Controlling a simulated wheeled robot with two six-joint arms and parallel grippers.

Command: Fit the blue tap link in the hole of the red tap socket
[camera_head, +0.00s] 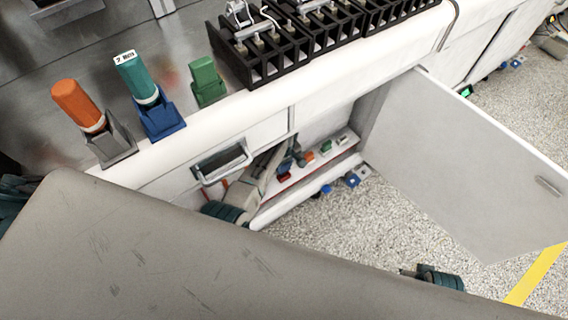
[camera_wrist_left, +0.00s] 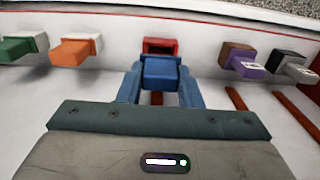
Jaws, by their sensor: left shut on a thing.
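My left gripper (camera_head: 293,160) reaches into the open cabinet in the head view. In the left wrist view its two blue fingers are shut on the blue tap link (camera_wrist_left: 160,73). The red tap socket (camera_wrist_left: 161,42) is straight beyond the link, near the top centre, and the link covers its lower part. I cannot tell whether the link's far end is in the hole. The red socket is small in the head view (camera_head: 285,177), beside the left fingers. A dark part of my right gripper (camera_head: 432,278) shows low in the head view, mostly hidden.
An orange block (camera_wrist_left: 78,50) and a green block (camera_wrist_left: 22,47) sit left of the socket; purple (camera_wrist_left: 247,65) and black (camera_wrist_left: 287,65) blocks sit right. The cabinet door (camera_head: 460,150) stands open at right. A drawer handle (camera_head: 222,163) is close to my left arm.

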